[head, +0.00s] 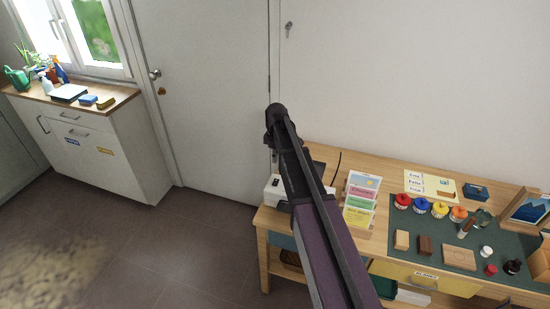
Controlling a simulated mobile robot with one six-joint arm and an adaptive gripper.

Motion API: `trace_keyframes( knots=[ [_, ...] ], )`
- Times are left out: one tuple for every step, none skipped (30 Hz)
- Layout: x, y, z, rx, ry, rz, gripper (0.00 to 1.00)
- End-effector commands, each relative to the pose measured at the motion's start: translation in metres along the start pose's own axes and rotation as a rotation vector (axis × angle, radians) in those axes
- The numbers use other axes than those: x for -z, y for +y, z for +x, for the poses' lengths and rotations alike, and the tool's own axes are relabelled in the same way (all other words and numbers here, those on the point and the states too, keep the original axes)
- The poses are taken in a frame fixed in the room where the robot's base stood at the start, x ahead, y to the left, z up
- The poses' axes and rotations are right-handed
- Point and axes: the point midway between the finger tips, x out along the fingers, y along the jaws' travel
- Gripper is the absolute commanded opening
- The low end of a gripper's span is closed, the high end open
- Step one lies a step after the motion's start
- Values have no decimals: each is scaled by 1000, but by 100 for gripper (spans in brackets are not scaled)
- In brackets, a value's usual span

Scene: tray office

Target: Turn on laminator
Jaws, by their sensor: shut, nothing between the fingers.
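A white and dark machine, likely the laminator (273,192), stands at the left end of the wooden desk (267,218). My arm crosses in front of it and hides most of it. Only its white left end and some dark parts beside my arm show, and I cannot make out its switch or any light. A dark cable rises by the wall behind it. My arm runs from the bottom edge up to a dark joint above the desk. My gripper does not show, so I cannot tell its distance from the machine.
A stand of coloured cards (359,200) is right of my arm. Further right, a dark green mat (430,236) bears paint pots, stamps and blocks. A door (215,90) and a white cabinet (95,150) are at left. The floor (170,250) between is clear.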

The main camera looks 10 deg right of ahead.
Motion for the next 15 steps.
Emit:
trace_keyframes(
  knots=[
    [0,-1,-8,0,0,0,0],
    [0,-2,-10,0,0,0,0],
    [0,-2,-12,0,0,0,0],
    [0,-3,-14,0,0,0,0],
    [0,-3,-15,0,0,0,0],
    [0,-3,-17,0,0,0,0],
    [0,-4,-18,0,0,0,0],
    [0,-4,-19,0,0,0,0],
    [0,-4,-20,0,0,0,0],
    [0,-4,-20,0,0,0,0],
    [0,-4,-20,0,0,0,0],
    [0,-4,-21,0,0,0,0],
    [0,-4,-21,0,0,0,0],
    [0,-4,-21,0,0,0,0],
    [0,-4,-21,0,0,0,0]
  ],
)
